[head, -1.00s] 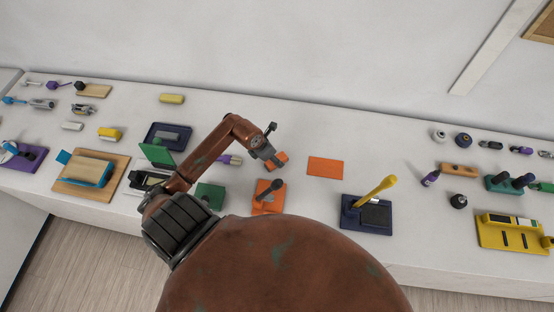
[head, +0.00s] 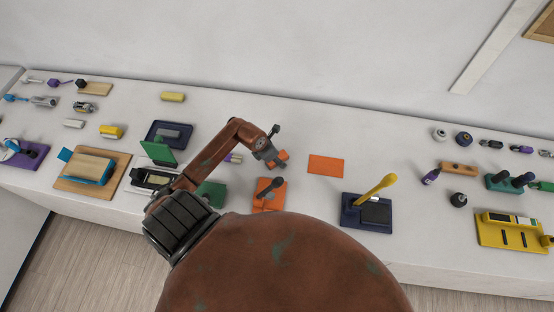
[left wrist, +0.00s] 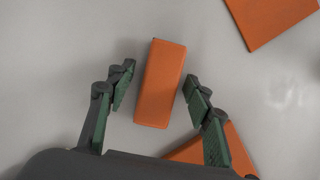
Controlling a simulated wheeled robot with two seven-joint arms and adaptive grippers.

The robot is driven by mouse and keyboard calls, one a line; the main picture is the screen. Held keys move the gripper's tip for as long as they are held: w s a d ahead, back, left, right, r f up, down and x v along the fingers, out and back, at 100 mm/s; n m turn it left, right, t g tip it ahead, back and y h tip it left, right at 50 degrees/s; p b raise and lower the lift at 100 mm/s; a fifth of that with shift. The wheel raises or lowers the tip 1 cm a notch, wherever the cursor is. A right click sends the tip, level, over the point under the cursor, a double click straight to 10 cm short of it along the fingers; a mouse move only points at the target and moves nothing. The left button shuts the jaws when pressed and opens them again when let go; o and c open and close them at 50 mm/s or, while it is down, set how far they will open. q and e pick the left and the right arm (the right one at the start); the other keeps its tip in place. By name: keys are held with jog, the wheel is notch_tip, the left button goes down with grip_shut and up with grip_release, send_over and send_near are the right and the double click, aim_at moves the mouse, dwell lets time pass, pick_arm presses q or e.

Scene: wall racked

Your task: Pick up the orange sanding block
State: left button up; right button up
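The orange sanding block (left wrist: 160,84) is a rounded oblong lying on the pale bench. In the left wrist view it lies between the two fingers of my left gripper (left wrist: 157,86), with a gap on each side. The fingers are apart and not touching it. In the head view the orange block (head: 282,156) is partly hidden by my left gripper (head: 272,158), which is over it. My right gripper is not in view.
A flat orange plate (head: 326,165) lies right of the block. An orange base (head: 268,196) with a dark upright handle stands in front of it. A navy tray (head: 352,217) with a yellow-handled tool is front right. Bare bench lies behind.

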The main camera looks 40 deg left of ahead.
pick_arm(q)
grip_shut()
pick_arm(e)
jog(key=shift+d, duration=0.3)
pick_arm(q)
jog(key=shift+r, duration=0.1)
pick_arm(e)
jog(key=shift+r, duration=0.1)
pick_arm(q)
jog(key=shift+r, duration=0.2)
jog(key=shift+a+r, duration=0.1)
jog(key=shift+r, duration=0.3)
jog(key=v, duration=0.2)
jog(key=s+b+v, duration=0.1)
jog(key=v, duration=0.2)
jog(key=b+v, duration=0.1)
jog(key=v, duration=0.2)
jog(key=shift+s+d+f, duration=0.1)
jog(key=shift+s+d, duration=0.2)
jog(key=shift+d, duration=0.25)
jog(key=s+r+b, duration=0.2)
jog(key=s+r, duration=0.2)
jog(key=s, duration=0.5)
jog(key=shift+s+d+r, duration=0.25)
jog(key=shift+d+r, duration=0.15)
jog(key=shift+d, duration=0.05)
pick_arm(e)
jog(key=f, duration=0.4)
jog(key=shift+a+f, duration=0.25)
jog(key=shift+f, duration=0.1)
